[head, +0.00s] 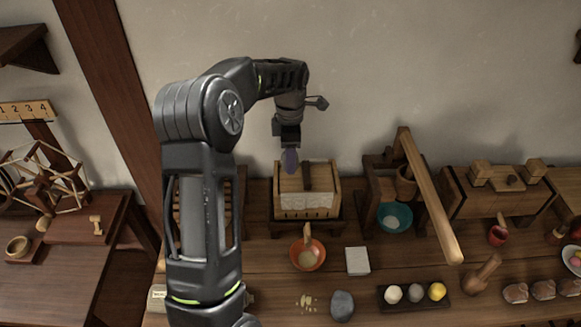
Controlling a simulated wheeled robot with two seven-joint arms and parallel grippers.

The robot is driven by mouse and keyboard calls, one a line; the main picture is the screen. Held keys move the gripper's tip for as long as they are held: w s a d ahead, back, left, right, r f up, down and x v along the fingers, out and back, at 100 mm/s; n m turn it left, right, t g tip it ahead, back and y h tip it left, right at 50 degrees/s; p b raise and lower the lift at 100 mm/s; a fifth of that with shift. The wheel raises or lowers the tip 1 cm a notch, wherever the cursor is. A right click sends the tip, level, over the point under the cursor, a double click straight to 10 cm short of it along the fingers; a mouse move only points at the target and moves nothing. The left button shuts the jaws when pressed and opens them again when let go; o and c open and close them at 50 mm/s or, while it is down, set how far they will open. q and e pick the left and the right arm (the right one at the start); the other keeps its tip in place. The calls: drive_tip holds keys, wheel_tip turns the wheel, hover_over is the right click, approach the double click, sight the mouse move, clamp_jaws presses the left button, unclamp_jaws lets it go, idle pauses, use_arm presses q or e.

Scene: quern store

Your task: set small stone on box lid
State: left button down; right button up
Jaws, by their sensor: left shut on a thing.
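My left gripper (288,146) points down over the wooden box at the back of the bench, shut on a small purple-grey oval stone (290,162). The stone hangs on end below the fingers. In the picture it overlaps the back left part of the box lid (291,184); I cannot tell whether it touches the lid. The lid is pale wood with a dark upright handle bar (307,176). A larger grey stone (342,305) lies at the bench's front. My right gripper is out of view.
An orange bowl (307,257) and a white block (357,261) stand before the box. A wooden frame with a long slanted beam (433,205) and a teal bowl (394,217) is right of it. A dark tray (414,298) holds three balls.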

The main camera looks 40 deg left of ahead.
use_arm(q)
drive_tip(key=shift+f, duration=0.35)
